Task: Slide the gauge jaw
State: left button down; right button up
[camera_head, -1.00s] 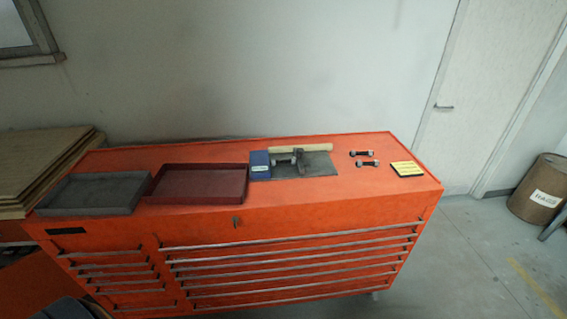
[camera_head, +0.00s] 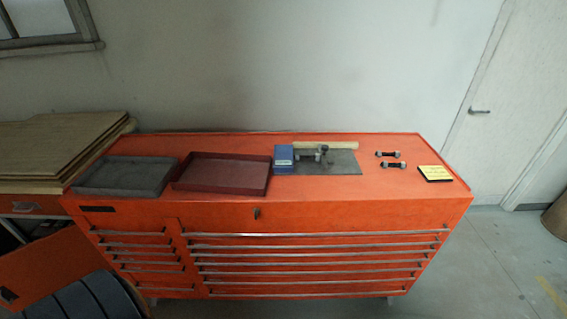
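The gauge stands on the orange cabinet top, right of centre. It has a blue block (camera_head: 284,158) at its left end and a grey base plate (camera_head: 343,164). A small dark upright piece, likely the jaw (camera_head: 324,150), stands on the plate. A small bolt-like part (camera_head: 308,153) lies between the blue block and this piece; whether it touches either is too small to tell. A pale cream bar (camera_head: 340,145) runs along the back of the plate. Neither of my grippers is in view.
A grey tray (camera_head: 126,190) and a dark red tray (camera_head: 222,188) sit left of the gauge. Two bolts (camera_head: 388,153) (camera_head: 394,165) and a yellow-and-black pad (camera_head: 435,173) lie to the right. The orange cabinet top (camera_head: 330,187) is clear in front of the gauge.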

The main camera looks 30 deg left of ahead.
aim_at(324, 153)
jog(key=i+j+u, duration=0.2)
jog(key=j, duration=0.2)
jog(key=j+u, duration=0.2)
jog(key=j, duration=0.15)
jog(key=i+j+u, duration=0.1)
jog(key=j+u, duration=0.15)
jog(key=i+j+u, duration=0.2)
jog(key=j, duration=0.25)
